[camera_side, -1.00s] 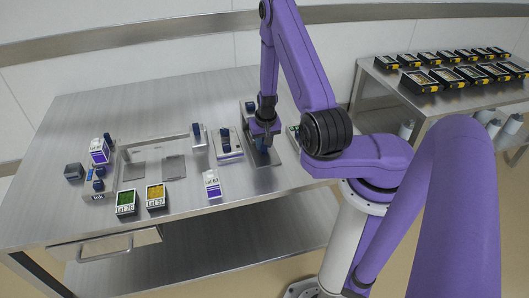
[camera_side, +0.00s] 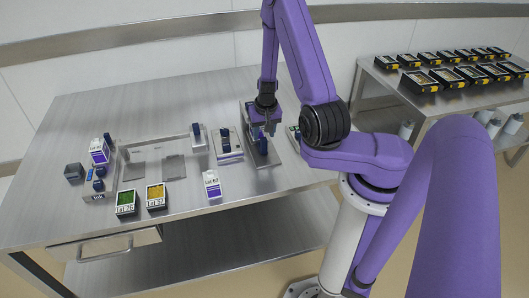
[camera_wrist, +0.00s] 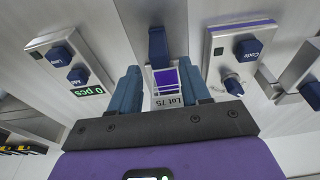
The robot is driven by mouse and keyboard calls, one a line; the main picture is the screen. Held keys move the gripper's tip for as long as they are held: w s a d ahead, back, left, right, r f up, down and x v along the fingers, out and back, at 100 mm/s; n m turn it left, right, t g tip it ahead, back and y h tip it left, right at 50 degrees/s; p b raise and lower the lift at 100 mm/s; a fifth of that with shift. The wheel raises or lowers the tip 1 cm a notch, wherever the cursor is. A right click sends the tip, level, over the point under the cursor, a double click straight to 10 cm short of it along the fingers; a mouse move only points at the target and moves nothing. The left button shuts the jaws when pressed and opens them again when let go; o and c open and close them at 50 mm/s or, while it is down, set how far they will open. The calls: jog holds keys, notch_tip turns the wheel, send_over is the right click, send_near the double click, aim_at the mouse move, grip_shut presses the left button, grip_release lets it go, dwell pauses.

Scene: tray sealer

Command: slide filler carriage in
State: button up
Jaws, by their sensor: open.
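A long grey slide plate (camera_side: 270,159) lies near the table's right end. An upright blue handle (camera_side: 263,146) stands on its front part, apparently the filler carriage's; I cannot clearly make out the carriage body. My gripper (camera_side: 268,128) is just above and behind this handle, pointing down, apart from it. In the wrist view my gripper (camera_wrist: 160,92) is open, its two blue fingers spread and holding nothing. A blue handle (camera_wrist: 158,45) stands beyond the fingertips. A purple-and-white pack marked Lot 75 (camera_wrist: 166,82) shows between the fingers, below them.
A control box with two blue knobs and a 0 pcs display (camera_wrist: 66,60) and another knob box (camera_wrist: 240,55) flank the slide. Left on the table are a metal frame (camera_side: 125,150), a green tray (camera_side: 126,203), a yellow tray (camera_side: 156,196) and a white carton (camera_side: 212,185).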

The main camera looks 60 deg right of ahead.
jog(key=shift+r, duration=1.2)
